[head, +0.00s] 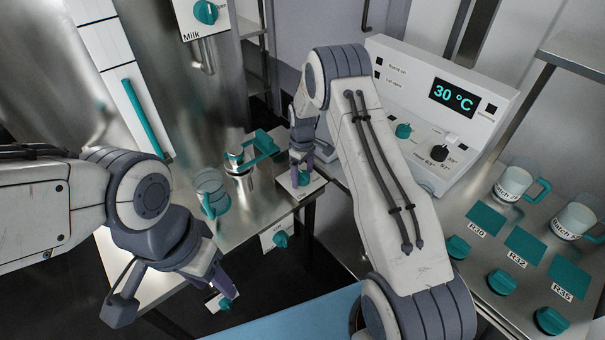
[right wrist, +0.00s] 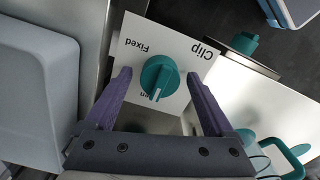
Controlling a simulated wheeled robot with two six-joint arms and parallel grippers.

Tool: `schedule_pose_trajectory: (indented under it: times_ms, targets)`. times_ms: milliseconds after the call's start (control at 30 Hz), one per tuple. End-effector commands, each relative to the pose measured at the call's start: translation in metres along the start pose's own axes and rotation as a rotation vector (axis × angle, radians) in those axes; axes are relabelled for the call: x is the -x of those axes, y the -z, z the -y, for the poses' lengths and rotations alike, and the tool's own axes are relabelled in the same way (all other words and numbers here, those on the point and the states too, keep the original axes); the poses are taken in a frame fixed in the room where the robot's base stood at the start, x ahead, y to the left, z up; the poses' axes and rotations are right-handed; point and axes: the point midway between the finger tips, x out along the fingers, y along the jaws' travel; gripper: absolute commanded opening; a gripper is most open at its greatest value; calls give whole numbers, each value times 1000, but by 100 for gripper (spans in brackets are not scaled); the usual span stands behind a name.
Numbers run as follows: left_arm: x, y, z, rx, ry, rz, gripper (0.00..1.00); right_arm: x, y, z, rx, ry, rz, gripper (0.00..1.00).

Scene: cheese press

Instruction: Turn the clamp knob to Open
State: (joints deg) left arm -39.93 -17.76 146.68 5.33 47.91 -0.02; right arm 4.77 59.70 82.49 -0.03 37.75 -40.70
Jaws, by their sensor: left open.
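The teal knob (right wrist: 159,76) sits on a white plate (right wrist: 190,45) lettered "Clip" and "Fixed"; a third label, ending in "en", is partly hidden. The knob's white pointer mark faces down in the right wrist view, close beside the "en" label. My right gripper (right wrist: 158,92) is open, with one purple finger on each side of the knob and a gap at both. In the head view, my right gripper (head: 301,172) is over this plate (head: 291,190) at the bench corner.
A clear cup with a teal handle (head: 209,190) and a teal-handled metal part (head: 262,146) stand on the bench to the left. A control box (head: 455,95) showing 30 °C and two labelled mugs (head: 517,185) stand at the right. Another knob plate (head: 279,238) hangs on the bench front.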

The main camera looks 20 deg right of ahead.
Motion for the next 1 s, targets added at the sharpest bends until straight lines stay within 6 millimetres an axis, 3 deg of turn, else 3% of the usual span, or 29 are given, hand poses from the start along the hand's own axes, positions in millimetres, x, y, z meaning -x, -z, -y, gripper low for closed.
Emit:
schedule_pose_trajectory:
  times_ms: [267,700,1000]
  targets:
    - [0,0,0,0,0,0,50,7,0,0,-1,0,-1,88]
    - [-4,0,0,0,0,0,50,87,0,0,-1,-2,-3,88]
    - [-4,0,0,0,0,0,50,105,0,0,0,1,1,88]
